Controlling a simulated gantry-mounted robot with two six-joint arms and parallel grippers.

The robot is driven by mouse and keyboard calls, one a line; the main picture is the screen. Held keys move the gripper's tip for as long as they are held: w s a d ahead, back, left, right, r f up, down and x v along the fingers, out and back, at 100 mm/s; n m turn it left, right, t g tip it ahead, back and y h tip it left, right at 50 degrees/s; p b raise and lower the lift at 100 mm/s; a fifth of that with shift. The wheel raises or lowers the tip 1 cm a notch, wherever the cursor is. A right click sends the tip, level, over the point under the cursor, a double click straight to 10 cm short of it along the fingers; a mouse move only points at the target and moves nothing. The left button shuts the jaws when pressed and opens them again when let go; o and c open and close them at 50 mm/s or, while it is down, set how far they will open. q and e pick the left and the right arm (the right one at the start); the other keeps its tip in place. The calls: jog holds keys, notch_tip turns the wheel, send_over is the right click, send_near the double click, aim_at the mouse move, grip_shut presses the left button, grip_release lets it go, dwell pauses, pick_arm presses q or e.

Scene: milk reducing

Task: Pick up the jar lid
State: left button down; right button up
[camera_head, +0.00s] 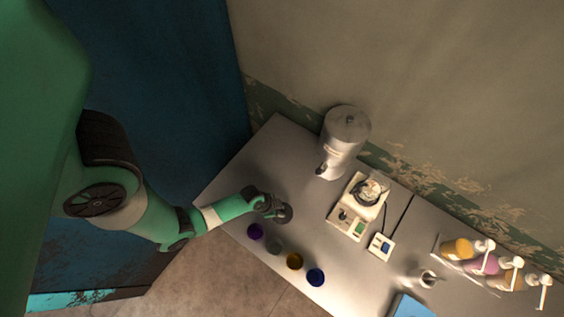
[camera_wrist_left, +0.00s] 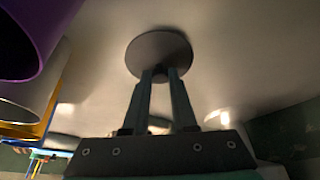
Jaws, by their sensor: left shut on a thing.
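The jar lid (camera_wrist_left: 160,52) is a round grey disc with a small knob in the left wrist view. My left gripper (camera_wrist_left: 160,76) has its two fingertips closed together on the knob, on the near side of the disc. In the head view my left gripper (camera_head: 276,208) is over the left part of the grey table, and the lid is a dark round shape at its tip (camera_head: 286,214). I cannot tell whether the lid touches the table or is just above it. My right gripper is not in view.
A purple cup (camera_head: 255,231), a grey cup (camera_head: 274,248), an amber cup (camera_head: 294,261) and a blue cup (camera_head: 316,278) line the table's front edge. A silver dispenser (camera_head: 342,150) and a white scale-like device (camera_head: 351,215) stand behind. Pump bottles (camera_head: 457,250) stand far right.

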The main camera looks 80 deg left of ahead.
pick_arm(q)
jog(key=shift+r, duration=0.1)
jog(key=shift+r+p, duration=0.35)
jog(key=shift+r, duration=0.25)
jog(key=d+r+p, duration=0.2)
jog(key=d+r, duration=0.2)
jog(key=d+r+p, duration=0.3)
jog(key=d, duration=0.1)
jog(key=s+d+r+p, duration=0.1)
jog(key=d+r+p, duration=0.2)
jog(key=d+r, duration=0.1)
jog(key=shift+d+r, duration=0.3)
jog(key=shift+d, duration=0.7)
